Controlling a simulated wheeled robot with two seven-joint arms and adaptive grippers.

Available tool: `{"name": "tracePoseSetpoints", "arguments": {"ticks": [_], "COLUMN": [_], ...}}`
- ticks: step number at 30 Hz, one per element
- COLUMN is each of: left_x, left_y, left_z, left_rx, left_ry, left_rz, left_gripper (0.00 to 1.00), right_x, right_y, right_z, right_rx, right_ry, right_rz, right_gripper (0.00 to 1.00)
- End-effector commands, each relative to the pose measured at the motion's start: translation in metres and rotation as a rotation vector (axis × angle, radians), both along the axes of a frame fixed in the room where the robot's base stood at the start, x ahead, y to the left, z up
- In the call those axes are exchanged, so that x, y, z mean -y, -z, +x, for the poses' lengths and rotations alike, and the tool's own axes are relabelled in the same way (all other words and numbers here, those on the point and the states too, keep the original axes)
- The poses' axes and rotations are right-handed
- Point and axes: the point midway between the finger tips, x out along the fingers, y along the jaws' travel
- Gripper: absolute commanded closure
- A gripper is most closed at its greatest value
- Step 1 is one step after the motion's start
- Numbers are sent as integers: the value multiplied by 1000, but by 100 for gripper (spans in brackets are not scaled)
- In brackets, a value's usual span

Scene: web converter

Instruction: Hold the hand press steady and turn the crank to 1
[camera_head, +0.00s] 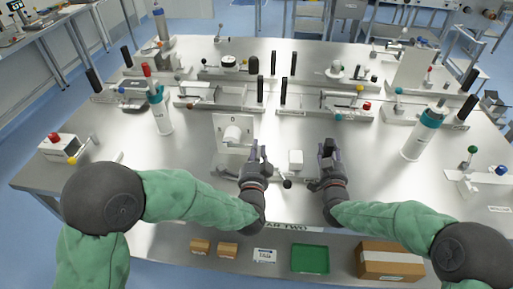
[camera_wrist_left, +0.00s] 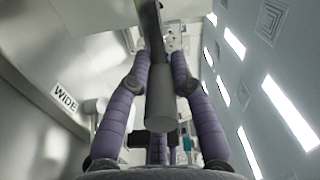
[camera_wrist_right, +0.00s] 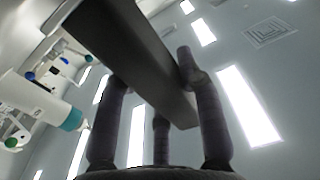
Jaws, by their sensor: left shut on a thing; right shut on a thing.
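The hand press appears to be the pale machine with an upright plate (camera_head: 236,125) and a white roller, at the middle front of the table. My left gripper (camera_head: 256,160) is at its right side. In the left wrist view its fingers are shut around a grey bar with a round end (camera_wrist_left: 161,108). My right gripper (camera_head: 329,155) is further right, shut on a dark flat bar (camera_wrist_right: 135,55) that crosses between its fingers. A small lever with a dark knob (camera_head: 287,183) shows between the grippers. Which held part is the crank, and its setting, I cannot tell.
A small white block (camera_head: 296,160) stands between the grippers. White bottles with teal caps stand left (camera_head: 160,112) and right (camera_head: 420,138). Other fixtures with dark handles fill the table's back. A green tray (camera_head: 310,259) and a cardboard box (camera_head: 390,263) lie at the front.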

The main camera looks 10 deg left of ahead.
Motion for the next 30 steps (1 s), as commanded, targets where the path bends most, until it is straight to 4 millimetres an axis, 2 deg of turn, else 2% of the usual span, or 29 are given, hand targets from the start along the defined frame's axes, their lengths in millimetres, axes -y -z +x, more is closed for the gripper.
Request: {"name": "tracePoseSetpoints", "arguments": {"ticks": [1, 12, 13, 15, 25, 30], "left_x": [-3, -3, -3, -3, -2, -1], "left_y": [3, 3, 3, 2, 1, 1], "left_z": [0, 0, 0, 0, -1, -13], "left_rx": [-5, -3, -3, -2, 2, 1], "left_ry": [-7, -9, -9, -10, -5, -3], "left_rz": [-1, -2, -2, -3, -2, -2], "left_gripper": [100, 100, 72, 53, 53, 53], "right_x": [-1, 0, 0, 0, -1, -1], "right_y": [16, 17, 17, 17, 16, 16], "right_z": [-4, -4, -4, -4, -4, -4], "right_rx": [-34, -35, -35, -35, -35, -34], "right_ry": [0, 1, 1, 1, -1, -1], "right_rz": [2, 2, 2, 2, 2, 2], "right_gripper": [100, 100, 100, 100, 100, 100]}}
